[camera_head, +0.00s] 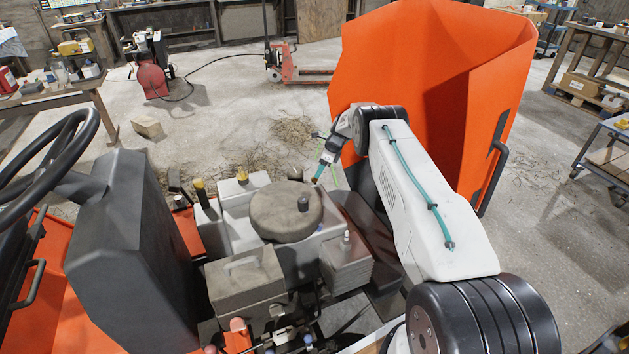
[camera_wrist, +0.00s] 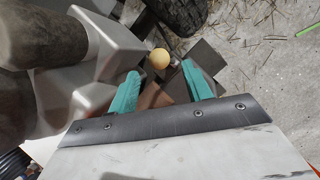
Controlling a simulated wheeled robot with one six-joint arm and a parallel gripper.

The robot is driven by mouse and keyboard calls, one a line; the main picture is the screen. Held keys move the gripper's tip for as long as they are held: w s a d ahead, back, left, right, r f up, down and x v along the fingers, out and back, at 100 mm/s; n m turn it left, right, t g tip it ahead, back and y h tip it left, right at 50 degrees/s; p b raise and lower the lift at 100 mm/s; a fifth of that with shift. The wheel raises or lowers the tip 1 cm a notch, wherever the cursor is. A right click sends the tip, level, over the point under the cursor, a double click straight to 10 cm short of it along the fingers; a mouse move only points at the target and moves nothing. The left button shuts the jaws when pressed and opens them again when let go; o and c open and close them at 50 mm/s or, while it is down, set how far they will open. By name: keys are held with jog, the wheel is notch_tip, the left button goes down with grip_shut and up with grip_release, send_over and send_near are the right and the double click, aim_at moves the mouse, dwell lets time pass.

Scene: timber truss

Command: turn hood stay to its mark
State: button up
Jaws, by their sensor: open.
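The orange hood (camera_head: 420,75) stands raised at the front of the machine. My gripper (camera_head: 319,174) points down between the engine and the hood. In the wrist view my gripper (camera_wrist: 160,72) is open, its teal fingers apart. A pale yellow ball knob (camera_wrist: 159,60) shows between and just beyond the fingertips, above a brownish plate. It may be the end of the hood stay, but I cannot tell; I see no clear contact. Thin bright green lines (camera_head: 334,176) show beside my gripper; one also lies at the wrist view's upper right (camera_wrist: 306,30). The knob is hidden in the head view.
The engine with its round grey air cleaner (camera_head: 286,211) is close left of my gripper. A grey box (camera_head: 346,262) sits below it. A steering wheel (camera_head: 50,160) is at far left. Open concrete floor lies beyond the machine.

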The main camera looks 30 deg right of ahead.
aim_at(314, 179)
jog(key=x, duration=0.6)
jog(key=shift+a+f, duration=0.1)
jog(key=shift+f, duration=0.1)
